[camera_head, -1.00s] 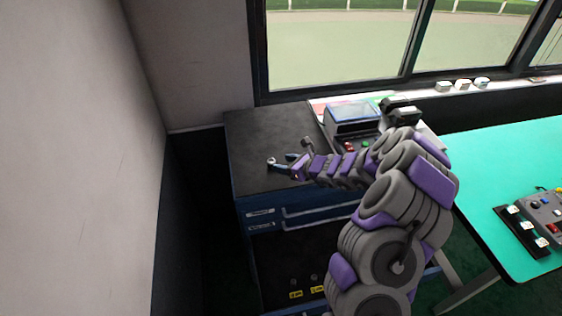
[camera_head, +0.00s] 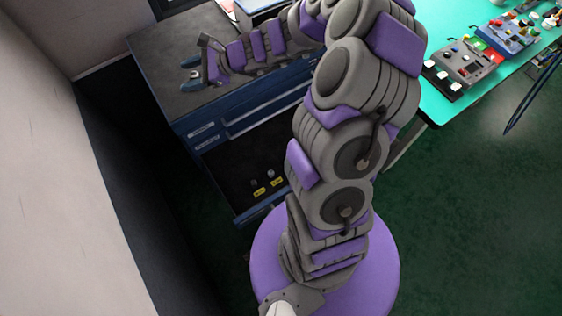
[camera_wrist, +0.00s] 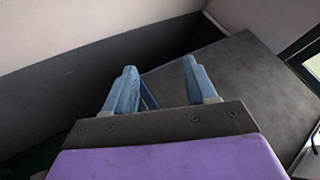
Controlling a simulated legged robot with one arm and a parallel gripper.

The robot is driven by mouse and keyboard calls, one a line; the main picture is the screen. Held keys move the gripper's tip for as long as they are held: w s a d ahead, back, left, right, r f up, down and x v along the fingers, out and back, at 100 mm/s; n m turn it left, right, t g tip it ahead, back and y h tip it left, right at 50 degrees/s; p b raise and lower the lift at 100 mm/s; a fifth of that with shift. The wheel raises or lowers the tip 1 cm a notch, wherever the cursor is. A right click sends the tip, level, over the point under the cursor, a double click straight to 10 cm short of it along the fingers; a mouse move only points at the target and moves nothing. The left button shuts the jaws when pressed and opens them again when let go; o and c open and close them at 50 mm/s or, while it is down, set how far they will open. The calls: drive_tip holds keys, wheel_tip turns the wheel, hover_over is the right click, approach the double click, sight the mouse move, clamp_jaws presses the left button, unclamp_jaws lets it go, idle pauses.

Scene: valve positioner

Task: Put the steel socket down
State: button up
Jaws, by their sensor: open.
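My gripper (camera_head: 187,74) is open, its two blue fingers apart over the dark top of the blue cabinet (camera_head: 165,58). In the wrist view my gripper (camera_wrist: 161,80) shows a clear gap, with nothing held between the fingers. The cabinet's dark top (camera_wrist: 245,75) lies beyond and to the right of the fingers. I cannot make out the steel socket near the fingers in either current view. Two small metallic pieces stand low in the cabinet's open bay, one of them (camera_head: 270,173) behind a yellow label; I cannot tell what they are.
A pale wall (camera_head: 60,170) runs along the left, with a dark gap between it and the cabinet. A green table (camera_head: 448,32) with several control boxes stands at the right. Dark green floor (camera_head: 460,220) is open at the lower right.

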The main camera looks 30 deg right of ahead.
drive_tip(key=s+a+r+n+g, duration=0.2)
drive_tip(key=s+a+n, duration=0.15)
drive_tip(key=s, duration=0.25)
drive_tip(key=s+a+r+n+g+h, duration=0.1)
drive_tip(key=s+a+r+n+g, duration=0.2)
drive_tip(key=s+n, duration=0.25)
drive_tip(key=s+a+r+n+g, duration=0.2)
drive_tip(key=s+a+n, duration=0.2)
drive_tip(key=s, duration=0.3)
drive_tip(key=s+d+n+g+h, duration=0.1)
drive_tip(key=s+d+n+h, duration=0.3)
drive_tip(key=s+d, duration=0.3)
drive_tip(key=s+d+n+g+h, duration=0.1)
drive_tip(key=s+d+n+h, duration=0.3)
drive_tip(key=s, duration=1)
drive_tip(key=d+h, duration=0.1)
drive_tip(key=d, duration=0.1)
drive_tip(key=shift+d+f+g+h, duration=0.2)
drive_tip(key=shift+d+g+h, duration=0.1)
drive_tip(key=shift+d, duration=0.05)
drive_tip(key=shift+f, duration=0.1)
